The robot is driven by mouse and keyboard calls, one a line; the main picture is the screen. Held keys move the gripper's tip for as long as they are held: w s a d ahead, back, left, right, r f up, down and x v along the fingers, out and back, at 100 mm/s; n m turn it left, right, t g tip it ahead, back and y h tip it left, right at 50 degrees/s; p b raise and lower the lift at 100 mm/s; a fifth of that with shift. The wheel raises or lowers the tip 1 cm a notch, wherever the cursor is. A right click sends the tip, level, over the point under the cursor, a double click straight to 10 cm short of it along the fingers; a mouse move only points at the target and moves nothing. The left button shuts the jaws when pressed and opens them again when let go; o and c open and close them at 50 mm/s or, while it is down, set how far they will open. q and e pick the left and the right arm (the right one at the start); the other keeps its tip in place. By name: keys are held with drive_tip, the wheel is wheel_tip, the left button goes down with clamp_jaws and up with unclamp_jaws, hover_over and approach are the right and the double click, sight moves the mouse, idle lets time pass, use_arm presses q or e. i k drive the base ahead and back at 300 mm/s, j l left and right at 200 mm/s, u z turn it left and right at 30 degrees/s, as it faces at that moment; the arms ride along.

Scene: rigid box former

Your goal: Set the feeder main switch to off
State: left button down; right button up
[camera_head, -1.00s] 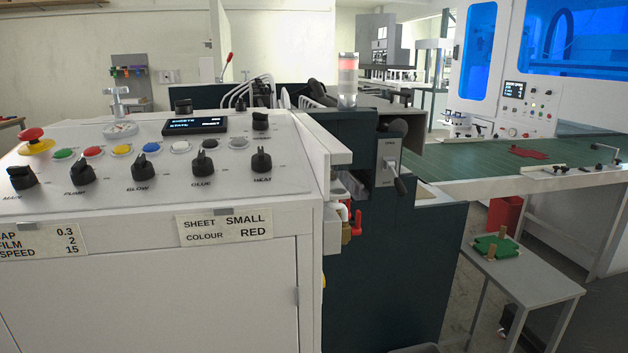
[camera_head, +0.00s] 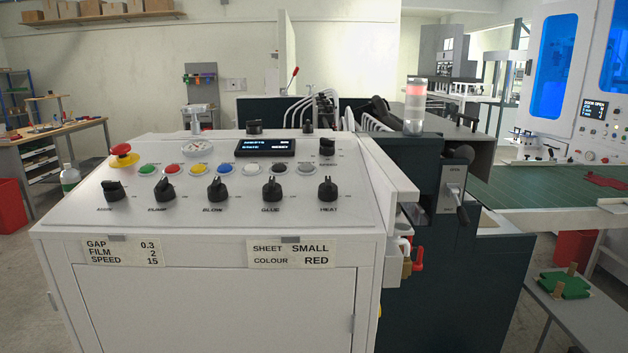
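A white control cabinet (camera_head: 215,255) fills the middle, with a sloped panel on top. Its front row holds several black rotary knobs. A dark machine body beside the cabinet carries a grey switch plate (camera_head: 451,188) with a black lever. I cannot tell surely which is the feeder main switch. Neither gripper shows.
The panel also has a red mushroom button (camera_head: 122,156), coloured buttons and a lit display (camera_head: 265,147). A red-handled valve (camera_head: 416,260) sticks out at the cabinet's right side. A small table (camera_head: 590,315) stands at lower right.

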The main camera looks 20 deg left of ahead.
sight(113, 191)
drive_tip(key=u, duration=1.45)
